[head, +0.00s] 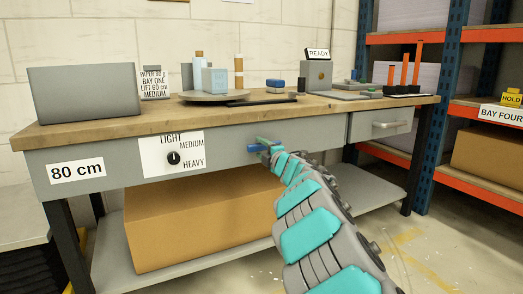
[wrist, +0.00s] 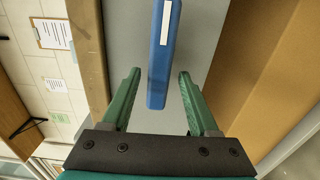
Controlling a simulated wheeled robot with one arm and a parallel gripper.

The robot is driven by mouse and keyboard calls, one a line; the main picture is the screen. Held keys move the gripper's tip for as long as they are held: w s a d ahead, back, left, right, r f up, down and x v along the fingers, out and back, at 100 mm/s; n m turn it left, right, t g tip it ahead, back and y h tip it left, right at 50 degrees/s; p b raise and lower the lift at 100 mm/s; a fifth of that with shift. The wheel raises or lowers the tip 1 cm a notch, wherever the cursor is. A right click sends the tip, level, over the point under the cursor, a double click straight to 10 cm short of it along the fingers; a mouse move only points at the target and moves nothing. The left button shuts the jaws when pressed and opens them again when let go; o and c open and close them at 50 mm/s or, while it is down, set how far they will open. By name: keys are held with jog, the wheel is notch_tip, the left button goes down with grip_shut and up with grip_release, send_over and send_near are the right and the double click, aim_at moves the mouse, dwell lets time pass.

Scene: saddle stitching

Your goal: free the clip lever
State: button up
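A blue bar with a white stripe (wrist: 158,85), which looks like the clip lever, projects from the grey front panel of the bench in the wrist view. In the head view a small blue part (head: 256,148) shows beside my fingertips at the bench front. My gripper (wrist: 160,76) is open, with its green fingers on either side of the bar's near end. A gap shows between the bar and each finger. In the head view my gripper (head: 268,145) is at the front panel, and my arm hides part of the bench behind it.
The wooden bench top (head: 190,112) overhangs just above my gripper. A dial label (head: 171,153) is to its left and a drawer (head: 380,123) to its right. A cardboard box (head: 190,230) sits on the shelf below. Open floor lies at right.

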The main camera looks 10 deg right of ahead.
jog(key=shift+s+d, duration=0.1)
jog(key=shift+s, duration=0.05)
jog(key=v, duration=0.7)
jog(key=shift+s, duration=0.25)
jog(key=shift+r, duration=0.1)
